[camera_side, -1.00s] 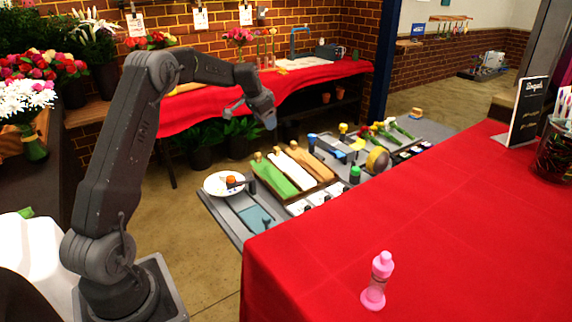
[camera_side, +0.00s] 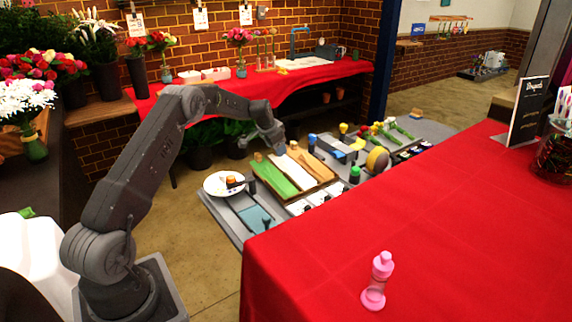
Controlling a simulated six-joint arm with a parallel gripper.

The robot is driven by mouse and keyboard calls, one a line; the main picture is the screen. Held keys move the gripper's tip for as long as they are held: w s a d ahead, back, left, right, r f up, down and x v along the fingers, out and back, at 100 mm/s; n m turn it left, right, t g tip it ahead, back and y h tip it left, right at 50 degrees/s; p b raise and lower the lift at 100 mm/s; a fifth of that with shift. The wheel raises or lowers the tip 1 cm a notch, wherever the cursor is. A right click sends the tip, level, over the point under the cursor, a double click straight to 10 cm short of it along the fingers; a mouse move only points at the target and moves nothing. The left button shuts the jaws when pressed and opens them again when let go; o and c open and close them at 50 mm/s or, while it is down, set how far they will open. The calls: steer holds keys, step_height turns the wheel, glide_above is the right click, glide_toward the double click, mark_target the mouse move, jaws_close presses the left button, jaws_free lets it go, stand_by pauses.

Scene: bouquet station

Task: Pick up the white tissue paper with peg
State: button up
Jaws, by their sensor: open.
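The white tissue paper (camera_side: 291,173) lies in a wooden tray between a green sheet (camera_side: 275,180) and a brown sheet (camera_side: 311,167). A small peg seems to stand at its far end, too small to make out clearly and close behind my gripper's tips in the picture. My gripper (camera_side: 277,145) is open and empty, pointing down over the far end of the tray. Its height above the paper is hard to tell from this side.
A white plate (camera_side: 224,184) sits left of the tray on the grey work board. A tape roll (camera_side: 377,160), a green-capped bottle (camera_side: 354,174) and several flowers lie to the right.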

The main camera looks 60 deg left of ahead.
steer(key=shift+w+a+f, duration=0.1)
steer(key=shift+w+f, duration=0.15)
steer(key=shift+f, duration=0.35)
steer(key=shift+c, duration=0.4)
steer(key=c, duration=0.9)
